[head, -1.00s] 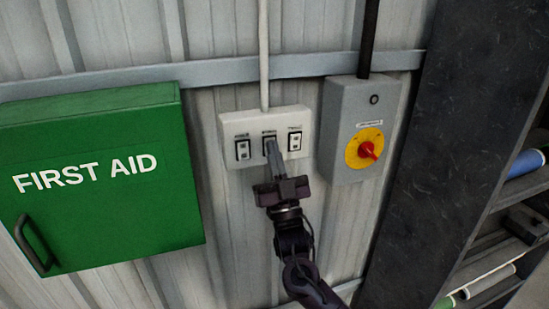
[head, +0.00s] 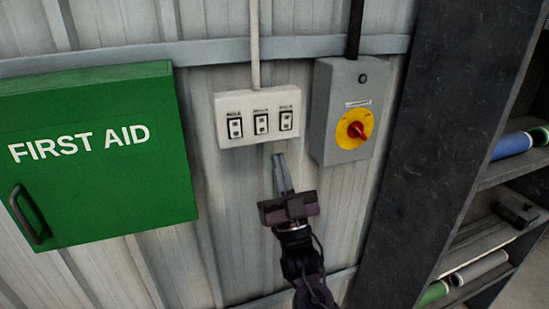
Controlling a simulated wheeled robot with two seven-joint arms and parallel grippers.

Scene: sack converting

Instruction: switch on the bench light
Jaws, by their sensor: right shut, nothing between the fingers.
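A white switch plate (head: 258,115) with three rocker switches is on the corrugated wall: a left switch (head: 235,127), a middle switch (head: 261,124) and a right switch (head: 286,120). Each has a small label above it, too blurred to read for certain. My right gripper (head: 279,160) is shut and empty. Its fingertips point up, just below the plate's lower edge and apart from the switches. All three switches are uncovered; their rocker positions are too small to tell. My left gripper is out of view.
A grey box with a red rotary knob (head: 357,130) on a yellow disc is close right of the plate. A green first aid cabinet (head: 100,200) is at left. A dark panel (head: 425,130) and shelves with rolls (head: 512,146) stand at right.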

